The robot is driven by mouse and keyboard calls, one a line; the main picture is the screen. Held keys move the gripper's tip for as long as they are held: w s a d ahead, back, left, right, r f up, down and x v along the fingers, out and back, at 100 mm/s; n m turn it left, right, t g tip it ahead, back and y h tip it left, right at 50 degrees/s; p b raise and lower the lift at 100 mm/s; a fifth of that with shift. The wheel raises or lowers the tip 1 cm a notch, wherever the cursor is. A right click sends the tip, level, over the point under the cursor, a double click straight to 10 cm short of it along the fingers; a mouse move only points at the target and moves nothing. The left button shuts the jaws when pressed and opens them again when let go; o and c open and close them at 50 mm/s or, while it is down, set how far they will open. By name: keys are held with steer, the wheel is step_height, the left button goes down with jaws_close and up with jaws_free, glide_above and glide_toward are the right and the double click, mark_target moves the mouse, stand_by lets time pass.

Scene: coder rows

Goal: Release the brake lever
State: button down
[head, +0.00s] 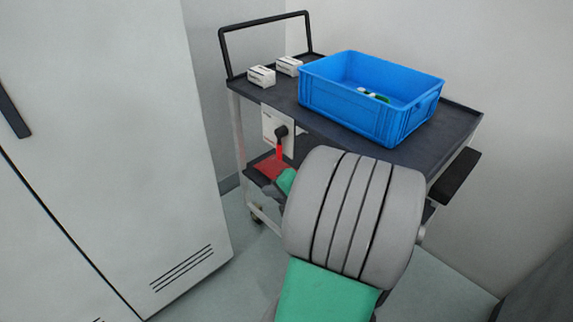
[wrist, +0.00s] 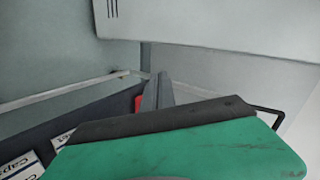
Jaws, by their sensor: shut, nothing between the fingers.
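The brake lever (head: 279,151) is red with a black pivot and hangs downward from a white plate (head: 269,121) on the left end of a cart. My gripper (wrist: 157,82) shows in the wrist view as grey fingers close together with nothing between them. In the head view, my arm hides most of the gripper, and a green and grey part of it shows just below the lever. A small red patch (wrist: 138,103) shows beside the fingers in the wrist view. I cannot tell whether it is the lever or whether the fingers touch it.
The cart's dark top (head: 456,120) carries a blue crate (head: 345,101) and two small white boxes (head: 261,76), (head: 289,66). A red item (head: 269,167) shows on the lower shelf. A tall white cabinet (head: 120,130) stands at left, with a strip of floor between it and the cart.

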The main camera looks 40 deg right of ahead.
mark_target(281, 155)
steer(key=s+d+r+m+t+h, duration=0.1)
steer(key=s+d+m+h, duration=0.1)
steer(key=d, duration=0.3)
steer(key=s+d+r+m+t+h, duration=0.1)
steer(key=s+d+m+t, duration=0.1)
steer(key=s+d+m, duration=0.1)
steer(key=d+m, duration=0.1)
steer(key=d, duration=0.1)
steer(key=shift+d+r+h, duration=0.3)
steer(key=shift+d+h, duration=0.05)
steer(key=shift+h, duration=0.05)
steer(key=shift+b, duration=0.3)
steer(key=b+x, duration=0.1)
steer(key=x, duration=0.3)
steer(key=b+x, duration=0.1)
steer(key=x, duration=0.3)
steer(key=b+x, duration=0.2)
steer(key=x, duration=0.2)
steer(key=shift+w+a+r, duration=0.1)
steer(key=shift+w+r, duration=0.2)
steer(key=shift+w, duration=0.25)
steer(key=shift+w+r, duration=0.1)
steer(key=shift+w, duration=0.35)
steer(key=shift+d, duration=0.2)
